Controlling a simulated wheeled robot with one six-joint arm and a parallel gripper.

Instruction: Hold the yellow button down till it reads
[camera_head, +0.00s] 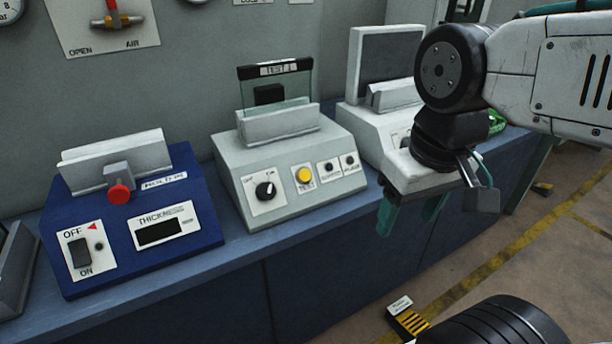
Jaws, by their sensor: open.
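The yellow button (304,175) is on the sloped front of the grey test box (233,165), above a label that reads TEST. A black knob (265,190) is to its left and two small dark controls are to its right. The box has a glass pane with a plate marked TEST 1 on top. My gripper (410,215) is to the right of the button, apart from it, in front of the bench. Its teal fingers point down and are spread with nothing between them. No lit reading shows on the box.
A blue thickness box (190,211) with a red knob (119,194), a dark display and an OFF/ON switch stands at left. A white device with a screen (386,62) is at right, partly behind my arm. Bench edge and floor lie in front.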

